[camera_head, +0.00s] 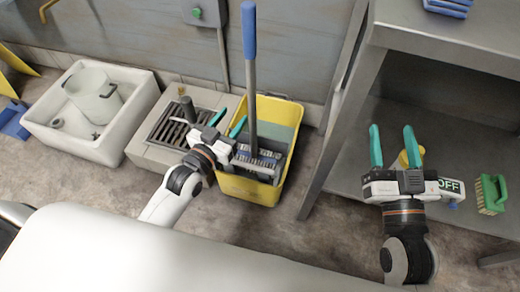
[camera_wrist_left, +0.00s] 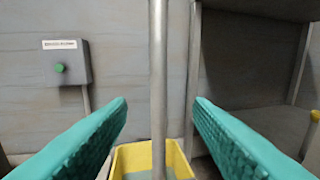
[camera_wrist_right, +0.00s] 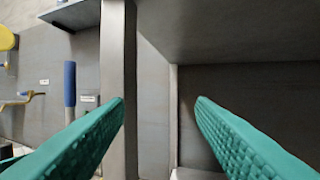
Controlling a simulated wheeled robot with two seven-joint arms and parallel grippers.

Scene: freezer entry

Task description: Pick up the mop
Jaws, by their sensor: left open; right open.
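The mop, with a blue grip (camera_head: 249,30) and a grey metal shaft (camera_head: 252,100), stands upright in a yellow bucket (camera_head: 250,190). Its grey head sits low in the bucket, partly hidden by my left gripper. My left gripper (camera_head: 228,121) is open just left of the shaft. In the left wrist view the shaft (camera_wrist_left: 158,80) stands centred beyond the gap between the teal fingers, without visible contact. My right gripper (camera_head: 392,132) is open and empty before the metal shelf. In the right wrist view, a blue handle (camera_wrist_right: 69,83) that looks like the mop's is at left.
A metal shelf unit (camera_head: 440,35) stands at right; its leg (camera_head: 340,110) is between the bucket and my right gripper. A green brush (camera_head: 490,193) lies on its lower shelf. A floor drain (camera_head: 170,130) and a white sink (camera_head: 120,145) are at left. A wall is behind.

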